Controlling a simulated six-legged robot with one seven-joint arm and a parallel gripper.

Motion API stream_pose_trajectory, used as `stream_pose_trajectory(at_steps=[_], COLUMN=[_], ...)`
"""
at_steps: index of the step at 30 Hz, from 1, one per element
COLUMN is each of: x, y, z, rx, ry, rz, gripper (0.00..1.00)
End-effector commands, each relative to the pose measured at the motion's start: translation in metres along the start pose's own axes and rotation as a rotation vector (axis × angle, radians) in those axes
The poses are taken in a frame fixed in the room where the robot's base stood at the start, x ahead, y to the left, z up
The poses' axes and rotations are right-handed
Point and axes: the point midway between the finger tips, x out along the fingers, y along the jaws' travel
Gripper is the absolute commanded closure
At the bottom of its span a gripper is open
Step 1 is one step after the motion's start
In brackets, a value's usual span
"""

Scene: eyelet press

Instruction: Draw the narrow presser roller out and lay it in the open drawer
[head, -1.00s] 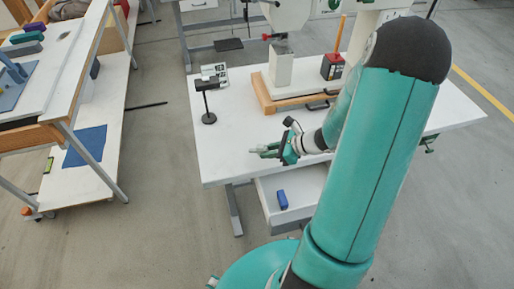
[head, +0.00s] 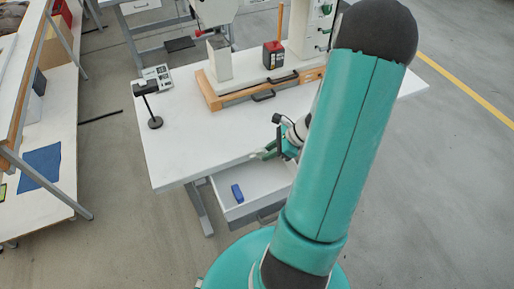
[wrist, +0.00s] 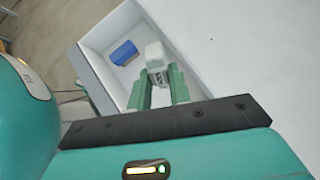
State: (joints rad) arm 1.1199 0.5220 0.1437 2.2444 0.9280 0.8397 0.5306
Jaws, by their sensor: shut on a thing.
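My gripper (head: 266,153) is at the table's front edge, above the back of the open drawer (head: 262,184). In the wrist view my gripper (wrist: 158,82) has its green fingers shut on a small pale grey block-like piece with dark marks, which I take to be the narrow presser roller (wrist: 155,56). The piece is over the open drawer (wrist: 98,82) in that view; its height above the floor is unclear. In the head view it is too small to make out. A blue block (head: 237,193) lies in the drawer's left part, also in the wrist view (wrist: 124,52).
The white table (head: 185,150) carries a press on a wooden-edged base (head: 212,98), a red-and-black box (head: 273,55), a black stand (head: 150,105) and a small device (head: 157,75). The drawer floor right of the blue block looks free.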

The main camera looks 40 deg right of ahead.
Motion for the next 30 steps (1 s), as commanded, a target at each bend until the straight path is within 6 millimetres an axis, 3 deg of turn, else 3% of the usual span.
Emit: stream_pose_trajectory(at_steps=[6, 30], x=[0.013, 0.049], y=[0.004, 0.003], z=[-0.03, -0.065], rx=[0.001, -0.001], ry=[0.067, 0.075], rz=[0.001, 0.002], gripper=[1.0, 1.0])
